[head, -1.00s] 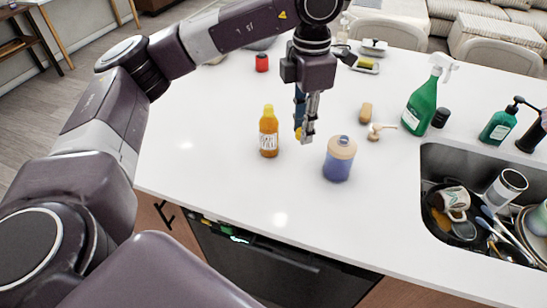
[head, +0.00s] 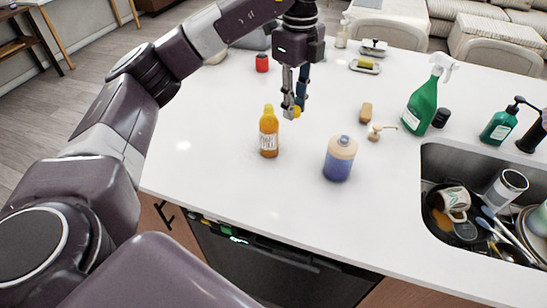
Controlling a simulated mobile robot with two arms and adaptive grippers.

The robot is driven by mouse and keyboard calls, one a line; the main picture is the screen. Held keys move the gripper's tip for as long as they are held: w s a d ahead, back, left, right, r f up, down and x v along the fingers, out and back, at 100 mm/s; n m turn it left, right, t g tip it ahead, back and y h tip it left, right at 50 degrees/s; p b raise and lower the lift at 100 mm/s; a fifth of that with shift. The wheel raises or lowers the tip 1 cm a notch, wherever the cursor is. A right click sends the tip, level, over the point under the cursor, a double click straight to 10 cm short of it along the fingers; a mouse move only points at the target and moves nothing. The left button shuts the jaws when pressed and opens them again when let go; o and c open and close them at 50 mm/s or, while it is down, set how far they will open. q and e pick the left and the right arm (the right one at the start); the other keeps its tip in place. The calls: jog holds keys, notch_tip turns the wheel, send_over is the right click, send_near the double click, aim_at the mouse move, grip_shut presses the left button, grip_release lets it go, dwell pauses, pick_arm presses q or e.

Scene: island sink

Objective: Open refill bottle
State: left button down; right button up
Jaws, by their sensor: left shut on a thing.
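An amber bottle (head: 268,138) with a white label and a yellowish top stands upright on the white counter. My left gripper (head: 291,110) is above the counter, behind and to the right of this bottle and apart from it. It is shut on a small yellow piece (head: 292,113) that looks like a cap; the fingers partly hide it. A blue-purple bottle (head: 339,164) with a beige top and no pump fitted stands upright to the right. A beige pump head (head: 376,132) lies behind it. My right gripper is out of view.
A green spray bottle (head: 422,106), a black cap (head: 440,118) and a brown piece (head: 366,112) are to the right. The sink (head: 431,158) holds dishes. The counter's left front is clear.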

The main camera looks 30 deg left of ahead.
pick_arm(q)
jog(key=shift+a+n, duration=0.1)
jog(key=shift+n, duration=0.2)
jog(key=shift+f, duration=0.4)
notch_tip(320, 180, down, 8)
send_over(290, 170)
notch_tip(290, 170, down, 6)
jog(key=shift+s+f+p, duration=0.1)
jog(key=shift+f+p, duration=0.1)
jog(key=shift+p, duration=0.25)
notch_tip(290, 170, down, 5)
jog(key=shift+r+p, duration=0.1)
jog(key=shift+p, duration=0.4)
jog(key=c, duration=1.7)
grip_release()
